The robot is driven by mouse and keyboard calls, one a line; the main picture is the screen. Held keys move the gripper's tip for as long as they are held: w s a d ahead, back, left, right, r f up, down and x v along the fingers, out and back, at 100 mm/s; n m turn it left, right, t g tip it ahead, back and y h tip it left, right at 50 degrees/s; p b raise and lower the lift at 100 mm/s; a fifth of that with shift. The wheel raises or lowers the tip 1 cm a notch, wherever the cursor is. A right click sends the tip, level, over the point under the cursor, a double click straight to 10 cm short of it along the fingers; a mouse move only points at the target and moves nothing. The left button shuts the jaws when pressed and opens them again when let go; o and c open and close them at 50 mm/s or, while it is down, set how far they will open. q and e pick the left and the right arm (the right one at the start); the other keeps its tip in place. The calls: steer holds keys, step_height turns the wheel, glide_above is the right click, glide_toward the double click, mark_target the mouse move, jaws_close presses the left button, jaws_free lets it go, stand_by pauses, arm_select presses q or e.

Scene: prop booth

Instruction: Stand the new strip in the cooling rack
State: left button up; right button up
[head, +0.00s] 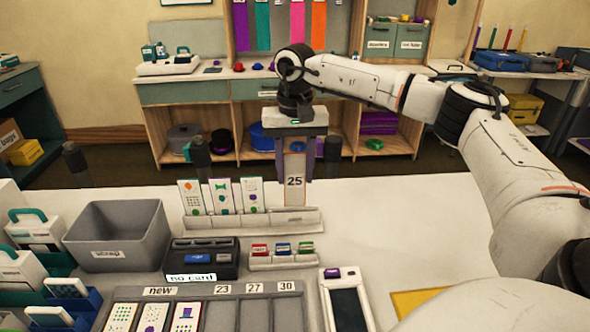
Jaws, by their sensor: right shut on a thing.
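My right gripper (295,165) points down over the far side of the white table. It is shut on an upright pale strip (294,200) marked "25". The strip's lower end is at the right part of the white cooling rack (255,222); I cannot tell whether it rests in a slot or hangs just above. My left gripper is not in view.
A grey bin (118,235) stands left of the rack. The table right of the rack is clear.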

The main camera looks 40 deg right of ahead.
steer(key=shift+f, duration=0.25)
stand_by(0.4)
steer(key=shift+f+b, duration=1.3)
steer(key=shift+f, duration=1.15)
steer(key=o, duration=0.8)
steer(key=shift+c, duration=0.2)
step_height(320, 180, up, 10)
steer(key=shift+r, duration=0.15)
